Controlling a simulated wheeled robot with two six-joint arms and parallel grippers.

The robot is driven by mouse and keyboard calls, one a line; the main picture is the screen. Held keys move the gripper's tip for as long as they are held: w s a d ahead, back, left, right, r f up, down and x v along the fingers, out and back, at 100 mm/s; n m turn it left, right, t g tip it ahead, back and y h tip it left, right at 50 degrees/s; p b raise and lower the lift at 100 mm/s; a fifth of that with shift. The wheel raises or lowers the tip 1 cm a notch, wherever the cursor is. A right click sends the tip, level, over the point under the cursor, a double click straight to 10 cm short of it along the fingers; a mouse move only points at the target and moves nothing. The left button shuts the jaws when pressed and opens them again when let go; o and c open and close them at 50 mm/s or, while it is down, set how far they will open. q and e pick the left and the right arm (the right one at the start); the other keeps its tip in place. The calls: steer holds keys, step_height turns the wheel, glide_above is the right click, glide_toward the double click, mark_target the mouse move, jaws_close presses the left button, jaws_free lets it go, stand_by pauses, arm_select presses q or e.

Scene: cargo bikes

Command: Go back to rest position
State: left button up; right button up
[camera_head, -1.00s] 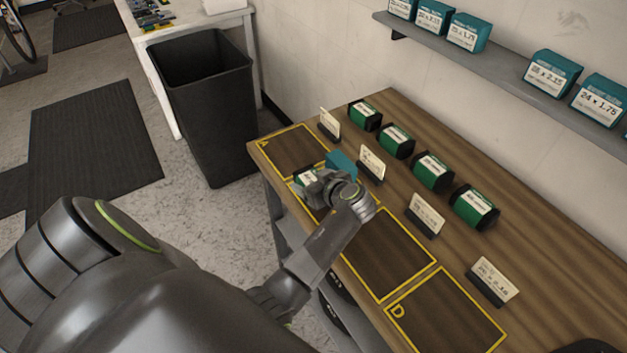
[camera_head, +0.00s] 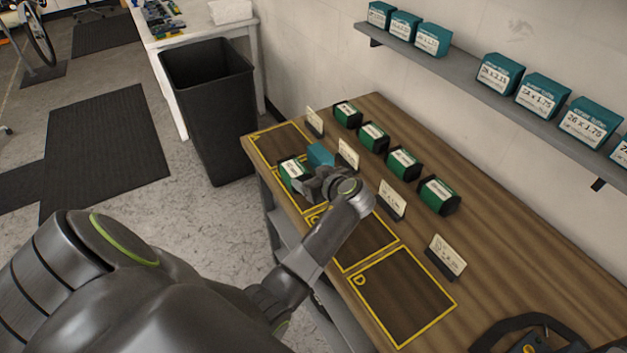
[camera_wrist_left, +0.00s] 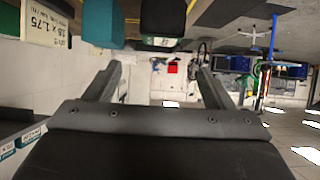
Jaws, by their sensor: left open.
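My left gripper (camera_head: 311,186) is over the front part of the wooden workbench (camera_head: 500,255), its arm coming in from the left. In the left wrist view its two fingers (camera_wrist_left: 160,72) are spread with nothing between them. A green-and-black box (camera_head: 292,172) and a teal box (camera_head: 320,155) stand just beyond the gripper, in the yellow-outlined area. In the wrist view boxes show beyond the fingers, at the top. Whether the fingers touch a box cannot be told.
Several green boxes (camera_head: 402,163) stand in a row behind label cards (camera_head: 392,200). A wall shelf (camera_head: 455,75) holds teal boxes. The square marked D (camera_head: 405,298) is empty. A black bin (camera_head: 210,110) stands left of the bench.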

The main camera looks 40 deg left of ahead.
arm_select(q)
steer(key=s+a+f+m+g+h, duration=0.1)
steer(key=s+f+m+h, duration=0.2)
steer(key=s, duration=0.6)
steer(key=s+f+m+h, duration=0.2)
steer(key=s+f, duration=0.2)
steer(key=s, duration=0.4)
steer(key=s+d+r+m+h, duration=0.2)
steer(key=s+d+m, duration=0.15)
steer(key=s, duration=0.45)
steer(key=s+d+r+m+h, duration=0.15)
steer(key=s+m, duration=0.25)
steer(key=s, duration=0.4)
step_height(320, 180, down, 29)
steer(key=a+g+h+b, duration=0.1)
steer(key=g+b, duration=0.1)
steer(key=b, duration=0.1)
steer(key=s+d+f+g+b, duration=0.1)
steer(key=s+f+b, duration=0.1)
steer(key=s+f, duration=1.2)
step_height(320, 180, down, 4)
steer(key=shift+s+r+h+b, duration=0.1)
steer(key=shift+s+h+b, duration=0.25)
steer(key=shift+s+b, duration=0.05)
arm_select(e)
step_height(320, 180, down, 6)
steer(key=a, duration=0.1)
steer(key=shift+w+a, duration=0.15)
steer(key=shift+a, duration=0.25)
